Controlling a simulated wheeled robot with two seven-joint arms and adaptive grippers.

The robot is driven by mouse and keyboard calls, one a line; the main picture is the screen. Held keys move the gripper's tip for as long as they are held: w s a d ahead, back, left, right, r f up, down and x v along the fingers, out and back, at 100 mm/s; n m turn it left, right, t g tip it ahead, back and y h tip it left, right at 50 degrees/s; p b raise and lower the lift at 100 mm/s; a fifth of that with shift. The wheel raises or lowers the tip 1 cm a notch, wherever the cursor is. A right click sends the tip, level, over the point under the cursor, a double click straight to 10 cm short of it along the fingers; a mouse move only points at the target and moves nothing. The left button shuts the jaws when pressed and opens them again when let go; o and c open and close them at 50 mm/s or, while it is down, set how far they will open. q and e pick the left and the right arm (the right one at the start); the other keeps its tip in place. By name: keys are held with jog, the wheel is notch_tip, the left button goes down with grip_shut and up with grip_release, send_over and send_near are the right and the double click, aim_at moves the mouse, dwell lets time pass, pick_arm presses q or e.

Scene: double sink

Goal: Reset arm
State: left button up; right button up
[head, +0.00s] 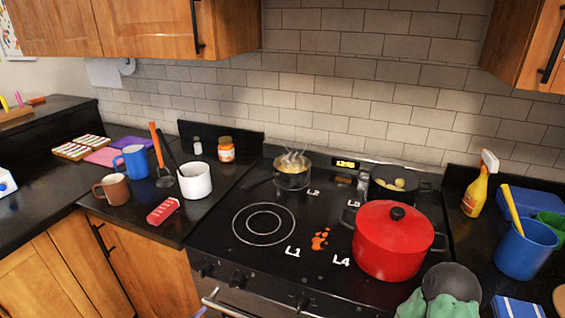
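Neither of my grippers shows in the head view, and I cannot make out either arm. The task names no object. The view looks down on a black stovetop (215,243) with markings L1 to L4. A large red lidded pot (388,247) stands at its front right. A small steaming pot (292,178) stands at the back left, and a dark pot (378,192) with yellowish pieces in it stands at the back right. The front left burner is bare, with an orange spill (320,239) beside it.
The left counter holds a white mug (195,181), brown mug (112,190), blue mug (131,161), red box (162,211) and jar (226,149). At right are a yellow spray bottle (478,188), blue container (523,252), dark round object (451,281) and green cloth (440,307).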

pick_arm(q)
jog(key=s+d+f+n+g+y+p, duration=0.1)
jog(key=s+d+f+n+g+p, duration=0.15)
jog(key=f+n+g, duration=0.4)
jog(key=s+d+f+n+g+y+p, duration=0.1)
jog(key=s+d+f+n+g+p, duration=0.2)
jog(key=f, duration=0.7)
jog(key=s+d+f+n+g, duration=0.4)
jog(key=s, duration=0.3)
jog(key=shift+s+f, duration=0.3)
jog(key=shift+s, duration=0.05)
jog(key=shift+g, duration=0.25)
